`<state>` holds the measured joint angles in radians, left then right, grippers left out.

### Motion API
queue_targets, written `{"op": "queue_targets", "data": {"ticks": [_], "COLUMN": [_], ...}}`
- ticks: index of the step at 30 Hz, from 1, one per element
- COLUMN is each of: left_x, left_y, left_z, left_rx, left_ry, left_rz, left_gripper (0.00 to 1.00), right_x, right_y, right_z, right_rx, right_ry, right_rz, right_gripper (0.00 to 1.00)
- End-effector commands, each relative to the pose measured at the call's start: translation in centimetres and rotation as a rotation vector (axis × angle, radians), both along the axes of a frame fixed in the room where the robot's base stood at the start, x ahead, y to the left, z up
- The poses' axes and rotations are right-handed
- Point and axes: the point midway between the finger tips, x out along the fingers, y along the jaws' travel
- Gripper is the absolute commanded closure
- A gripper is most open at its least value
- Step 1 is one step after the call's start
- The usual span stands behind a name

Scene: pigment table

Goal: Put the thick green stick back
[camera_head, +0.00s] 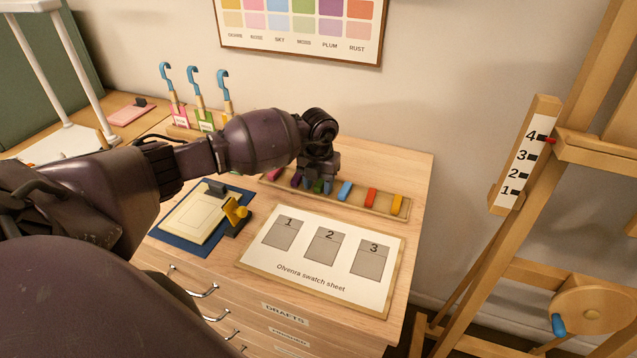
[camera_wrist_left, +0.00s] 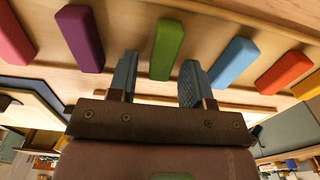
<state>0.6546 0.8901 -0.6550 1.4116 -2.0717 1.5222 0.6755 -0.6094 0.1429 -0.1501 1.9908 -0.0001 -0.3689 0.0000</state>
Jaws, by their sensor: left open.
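The thick green stick (camera_head: 318,187) lies in the row of coloured sticks on the long wooden tray (camera_head: 375,207), between the purple stick (camera_wrist_left: 80,38) and the blue stick (camera_head: 345,190). It also shows in the left wrist view (camera_wrist_left: 167,50). My left gripper (camera_wrist_left: 157,80) is open, with its fingers pointing at the tray and the near end of the green stick between them, a visible gap on each side. In the head view my left gripper (camera_head: 316,183) is over the tray and partly covers the green stick. My right gripper is out of view.
Pink (camera_head: 273,173), red (camera_head: 370,197) and yellow (camera_head: 397,204) sticks share the tray. The swatch sheet (camera_head: 322,287) lies in front, and a yellow clip-like tool (camera_head: 235,212) stands beside the cream pad. Blue-hooked holders (camera_head: 194,85) stand behind my left arm.

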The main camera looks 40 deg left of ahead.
Motion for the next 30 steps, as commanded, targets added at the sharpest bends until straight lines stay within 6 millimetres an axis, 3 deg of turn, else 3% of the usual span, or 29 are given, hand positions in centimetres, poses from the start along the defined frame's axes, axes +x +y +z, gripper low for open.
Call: {"op": "queue_targets", "data": {"ticks": [5,15,21,30], "left_x": [0.1,0.1,0.1,0.0], "left_y": [0.0,0.1,0.0,0.0], "left_z": [1.6,8.0,10.9,12.3], "left_rx": [0.000,0.002,0.000,0.000], "left_ry": [-0.004,-0.004,-0.002,0.000], "left_rz": [-0.001,0.000,-0.001,0.000], "left_gripper": [0.55,0.55,0.55,0.55], "right_x": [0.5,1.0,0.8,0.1], "right_y": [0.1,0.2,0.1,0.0], "right_z": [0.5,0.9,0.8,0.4], "right_rx": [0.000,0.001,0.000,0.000], "right_ry": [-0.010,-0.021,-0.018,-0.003], "right_rz": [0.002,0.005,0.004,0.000], "right_gripper": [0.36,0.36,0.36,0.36]}}
